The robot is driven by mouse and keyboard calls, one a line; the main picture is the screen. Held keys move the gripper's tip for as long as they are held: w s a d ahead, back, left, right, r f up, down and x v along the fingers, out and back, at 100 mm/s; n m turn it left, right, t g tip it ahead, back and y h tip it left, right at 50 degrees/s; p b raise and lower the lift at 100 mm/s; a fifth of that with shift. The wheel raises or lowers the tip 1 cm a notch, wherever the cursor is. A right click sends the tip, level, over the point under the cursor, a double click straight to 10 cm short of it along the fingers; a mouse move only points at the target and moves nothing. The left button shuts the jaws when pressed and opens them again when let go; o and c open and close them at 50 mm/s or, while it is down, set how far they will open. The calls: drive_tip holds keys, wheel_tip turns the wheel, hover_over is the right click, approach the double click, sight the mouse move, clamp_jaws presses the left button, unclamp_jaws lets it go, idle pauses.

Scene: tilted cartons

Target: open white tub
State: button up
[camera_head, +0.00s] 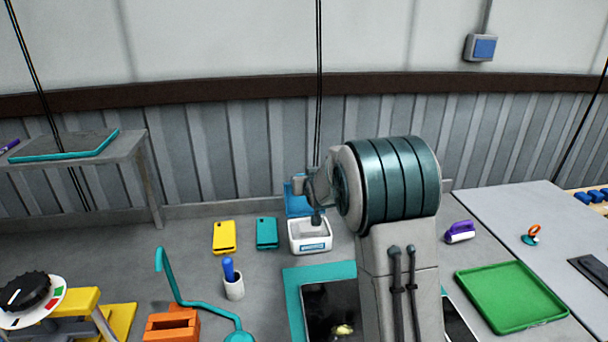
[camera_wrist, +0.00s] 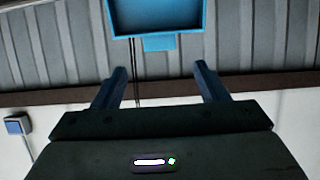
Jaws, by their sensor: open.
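The white tub (camera_head: 310,238) stands on the grey bench, left of my arm in the head view, with a blue label on its front. Its blue lid (camera_head: 298,200) stands raised at the tub's back edge, partly hidden by my wrist. In the wrist view the lid (camera_wrist: 155,18) shows at the top, with a small tab (camera_wrist: 159,43) on its edge. My gripper (camera_wrist: 160,80) is open and empty, its two fingers apart from the lid. In the head view my arm hides most of the gripper.
Yellow (camera_head: 224,237) and teal (camera_head: 267,233) cases lie left of the tub. A white cup with a blue-handled item (camera_head: 234,285) and a teal curved rod (camera_head: 170,275) stand nearer. A green tray (camera_head: 510,297) and purple item (camera_head: 459,231) lie right.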

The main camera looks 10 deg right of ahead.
drive_tip(key=shift+p+x, duration=1.25)
drive_tip(key=shift+x, duration=3.1)
drive_tip(key=shift+f, duration=0.1)
drive_tip(key=c, duration=1.4)
drive_tip(key=shift+s+f+b, duration=0.1)
drive_tip(key=shift+b, duration=0.4)
drive_tip(key=shift+s+b, duration=0.1)
drive_tip(key=shift+b, duration=0.4)
drive_tip(key=shift+s+b, duration=0.1)
drive_tip(key=shift+b, duration=0.45)
drive_tip(key=shift+s+r+t+b, duration=0.2)
drive_tip(key=shift+s+t+b, duration=0.35)
drive_tip(key=shift+b, duration=1.45)
drive_tip(key=shift+s+r+t+b, duration=0.2)
drive_tip(key=shift+s+t+b, duration=0.35)
drive_tip(key=shift+b, duration=1.45)
